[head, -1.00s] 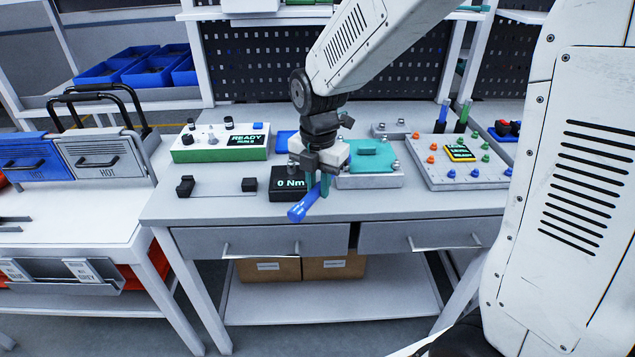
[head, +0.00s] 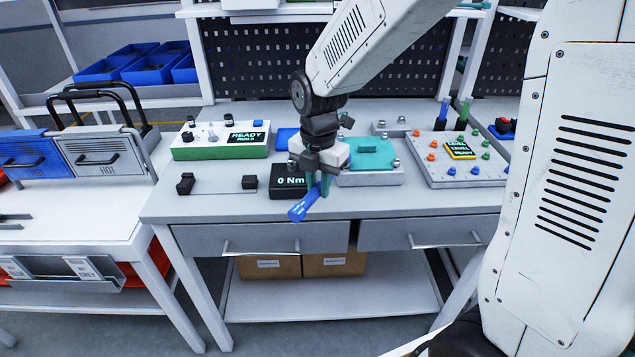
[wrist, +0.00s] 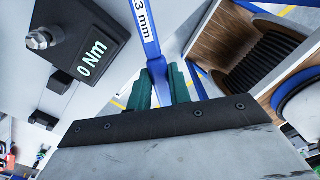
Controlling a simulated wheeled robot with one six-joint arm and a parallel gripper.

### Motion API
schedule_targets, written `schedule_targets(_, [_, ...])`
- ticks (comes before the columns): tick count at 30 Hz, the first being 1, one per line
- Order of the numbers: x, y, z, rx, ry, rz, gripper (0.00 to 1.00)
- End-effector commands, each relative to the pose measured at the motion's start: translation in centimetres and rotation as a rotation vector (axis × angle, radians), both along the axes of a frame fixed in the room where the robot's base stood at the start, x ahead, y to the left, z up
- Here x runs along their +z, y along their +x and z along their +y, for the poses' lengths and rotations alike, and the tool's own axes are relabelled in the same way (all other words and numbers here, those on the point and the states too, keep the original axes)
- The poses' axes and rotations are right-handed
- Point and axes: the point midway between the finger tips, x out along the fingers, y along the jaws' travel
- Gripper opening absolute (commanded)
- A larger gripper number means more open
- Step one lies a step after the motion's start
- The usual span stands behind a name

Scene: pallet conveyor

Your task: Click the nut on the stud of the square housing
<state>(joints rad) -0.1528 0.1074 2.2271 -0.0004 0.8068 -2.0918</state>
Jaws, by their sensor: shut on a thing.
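My gripper (head: 318,189) is shut on a blue wrench (head: 303,204), in front of the torque display block. In the wrist view the teal fingers (wrist: 160,88) close around the blue wrench (wrist: 144,25), whose shaft carries the marking "3 mm", partly cut off. A teal, squarish housing (head: 372,160) sits on a grey base right of my gripper, with metal studs or nuts at its corners (head: 396,163). My wrist hides its left side. The wrench is apart from the housing. I cannot tell which stud carries the nut.
The black torque block (head: 289,180) reads 0 Nm; the wrist view shows a metal hex piece (wrist: 42,38) on it. A green-white box (head: 220,146) reads READY. A grey plate with coloured knobs (head: 455,172) stands right. The bench front (head: 400,205) is clear.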

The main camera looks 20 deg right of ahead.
Motion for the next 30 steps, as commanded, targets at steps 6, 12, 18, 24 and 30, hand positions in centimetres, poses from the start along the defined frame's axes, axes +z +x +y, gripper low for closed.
schedule_targets(6, [0.01,0.21,0.17,-0.018,0.0,0.0,0.0])
schedule_targets(12, [0.01,0.55,0.42,-0.047,0.001,-0.001,0.0])
schedule_targets(18, [0.02,0.69,0.55,-0.06,0.001,-0.001,0.0])
schedule_targets(24, [0.03,0.69,0.56,-0.06,0.001,-0.001,0.0])
schedule_targets(30, [0.03,0.84,0.67,-0.071,0.001,-0.002,0.0])
